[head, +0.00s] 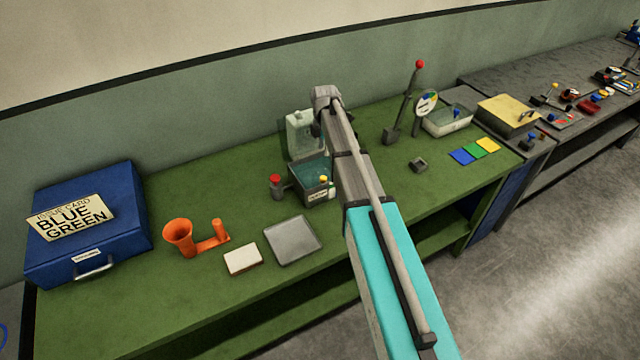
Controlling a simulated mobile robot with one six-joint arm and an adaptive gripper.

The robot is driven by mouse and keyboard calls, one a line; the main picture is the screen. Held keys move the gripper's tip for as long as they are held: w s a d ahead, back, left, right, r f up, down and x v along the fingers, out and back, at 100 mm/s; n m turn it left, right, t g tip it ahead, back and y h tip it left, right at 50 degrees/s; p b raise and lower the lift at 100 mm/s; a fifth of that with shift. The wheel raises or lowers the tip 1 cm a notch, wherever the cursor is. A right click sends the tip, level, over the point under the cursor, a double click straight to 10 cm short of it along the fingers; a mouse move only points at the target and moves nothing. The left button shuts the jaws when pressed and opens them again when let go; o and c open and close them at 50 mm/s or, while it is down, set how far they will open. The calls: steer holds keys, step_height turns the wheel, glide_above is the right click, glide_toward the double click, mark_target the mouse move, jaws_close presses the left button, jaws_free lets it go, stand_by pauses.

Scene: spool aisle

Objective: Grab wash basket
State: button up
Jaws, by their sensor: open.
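I cannot tell for certain which thing is the wash basket. A dark grey open tank (313,196) with teal liquid stands mid-bench, with a red knob at its left and a yellow knob at its front; a basket inside cannot be made out. A pale open tray (447,127) with a blue-topped piece at its rim stands further right, at the back of the bench. My arm reaches over the bench just right of the tank and partly covers its right side. The fingers of my gripper are hidden behind my arm.
The green bench (190,320) also holds a blue case (120,205), an orange funnel stand (180,238), a white block (243,262), a grey plate (292,240), a clear bottle (303,135), an upright red-topped lever (405,105) and coloured cards (474,151).

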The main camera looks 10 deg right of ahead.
mark_target(323, 177)
steer(key=shift+f, duration=0.15)
step_height(323, 177, down, 8)
steer(key=b, duration=0.8)
steer(key=shift+f+b, duration=0.2)
steer(key=shift+b, duration=0.1)
stand_by(0.4)
steer(key=shift+s+a+f+b, duration=0.1)
steer(key=shift+s+f+b, duration=0.05)
steer(key=shift+f+b, duration=2.5)
steer(key=shift+r, duration=0.1)
steer(key=shift+c, duration=0.3)
jaws_close()
